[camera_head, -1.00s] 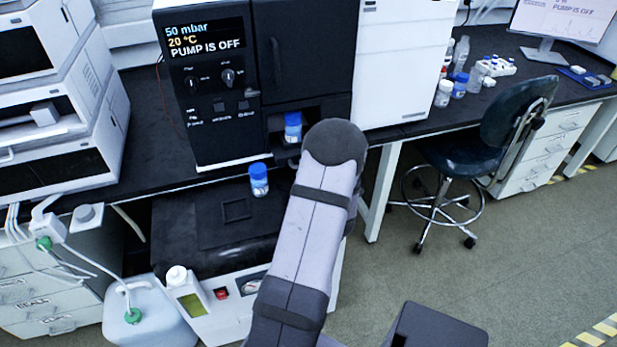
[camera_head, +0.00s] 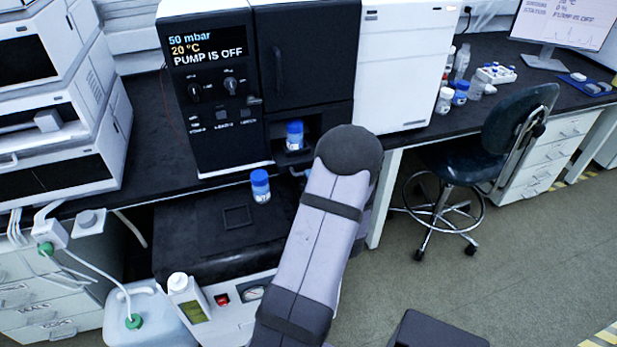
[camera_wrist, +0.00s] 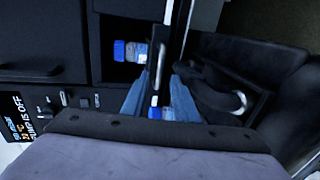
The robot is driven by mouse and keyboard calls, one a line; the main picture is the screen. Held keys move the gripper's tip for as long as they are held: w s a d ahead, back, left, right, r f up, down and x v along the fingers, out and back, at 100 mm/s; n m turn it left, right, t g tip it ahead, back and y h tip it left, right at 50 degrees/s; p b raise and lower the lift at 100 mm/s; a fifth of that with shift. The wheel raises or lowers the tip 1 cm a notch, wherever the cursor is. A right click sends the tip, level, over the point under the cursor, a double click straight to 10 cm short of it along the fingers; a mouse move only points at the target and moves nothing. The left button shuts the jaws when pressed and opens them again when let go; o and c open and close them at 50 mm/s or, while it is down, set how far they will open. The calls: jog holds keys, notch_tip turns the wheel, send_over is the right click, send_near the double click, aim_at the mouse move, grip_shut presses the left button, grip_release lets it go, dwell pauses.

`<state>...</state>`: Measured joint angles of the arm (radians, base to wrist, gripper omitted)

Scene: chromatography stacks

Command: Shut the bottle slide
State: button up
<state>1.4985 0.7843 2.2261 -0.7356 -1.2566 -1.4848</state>
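The bottle slide (camera_head: 289,158) is at the bottom of the black instrument. It stands out from its opening and carries a blue-capped bottle (camera_head: 295,140). In the wrist view that bottle (camera_wrist: 138,52) lies sideways in the picture, inside the dark opening. The slide's front panel with its handle (camera_wrist: 158,68) shows edge-on beside it. My gripper (camera_wrist: 159,80) has two bluish fingers, spread apart on either side of the handle. I see a gap between them; contact is unclear.
A second blue-capped bottle (camera_head: 260,186) stands in front of the instrument, over the black pump top (camera_head: 200,240). A white cabinet (camera_head: 405,70) stands right of the instrument. A stool (camera_head: 490,150) is farther right. A white jug (camera_head: 145,318) is at lower left.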

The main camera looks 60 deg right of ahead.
jog(key=shift+v, duration=1.85)
